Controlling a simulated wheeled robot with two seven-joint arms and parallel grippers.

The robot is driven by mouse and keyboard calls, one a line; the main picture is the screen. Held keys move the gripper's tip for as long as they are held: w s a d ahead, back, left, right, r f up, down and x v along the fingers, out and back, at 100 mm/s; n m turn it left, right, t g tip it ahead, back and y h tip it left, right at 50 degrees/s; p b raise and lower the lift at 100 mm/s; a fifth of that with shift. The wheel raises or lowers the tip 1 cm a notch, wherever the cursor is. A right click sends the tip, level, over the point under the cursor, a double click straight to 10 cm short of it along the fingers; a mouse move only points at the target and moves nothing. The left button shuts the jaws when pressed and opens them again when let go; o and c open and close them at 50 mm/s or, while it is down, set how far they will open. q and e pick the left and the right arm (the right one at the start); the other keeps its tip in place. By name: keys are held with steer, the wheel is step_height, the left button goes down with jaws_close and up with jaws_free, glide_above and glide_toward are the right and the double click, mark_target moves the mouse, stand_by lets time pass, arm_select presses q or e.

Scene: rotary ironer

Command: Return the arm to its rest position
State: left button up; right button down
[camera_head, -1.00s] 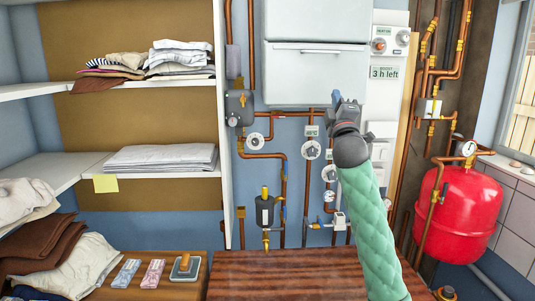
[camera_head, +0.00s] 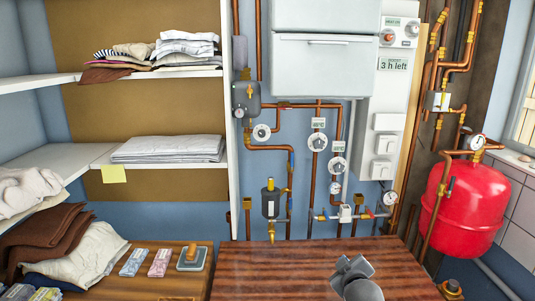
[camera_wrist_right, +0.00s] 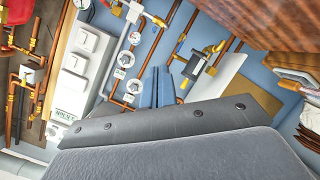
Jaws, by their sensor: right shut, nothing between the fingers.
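My right gripper (camera_head: 352,266), dark grey, is low in the head view, in front of the dark red-brown wooden top (camera_head: 270,265). Only the gripper and a rounded part of my wrist show there; the rest of my right arm is out of the picture. In the right wrist view its two blue-grey fingers (camera_wrist_right: 158,86) lie together with nothing between them. My left gripper is in neither view.
Copper pipes with dials (camera_head: 318,142) and a white control panel (camera_head: 388,110) cover the back wall. A red tank (camera_head: 466,208) stands right. Shelves (camera_head: 150,163) with folded linen stand left. A lower wooden surface (camera_head: 160,288) holds small packets.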

steer(key=s+f+m+g, duration=0.3)
steer(key=s+f+g, duration=0.3)
steer(key=s+f, duration=1.15)
steer(key=s+f+m+g+y, duration=0.1)
steer(key=s+f+g, duration=0.1)
steer(key=s, duration=0.8)
steer(key=s+f+m+g, duration=0.2)
steer(key=s+f+g, duration=0.1)
steer(key=s, duration=0.8)
steer(key=s+a+f+g, duration=0.1)
steer(key=s+a+f, duration=0.1)
steer(key=f, duration=1.7)
steer(key=s+a+f, duration=0.2)
steer(key=s+f, duration=0.1)
steer(key=f, duration=1.7)
steer(key=shift+a+f+g+y, duration=0.2)
steer(key=shift+g+y, duration=0.1)
steer(key=shift+g, duration=0.1)
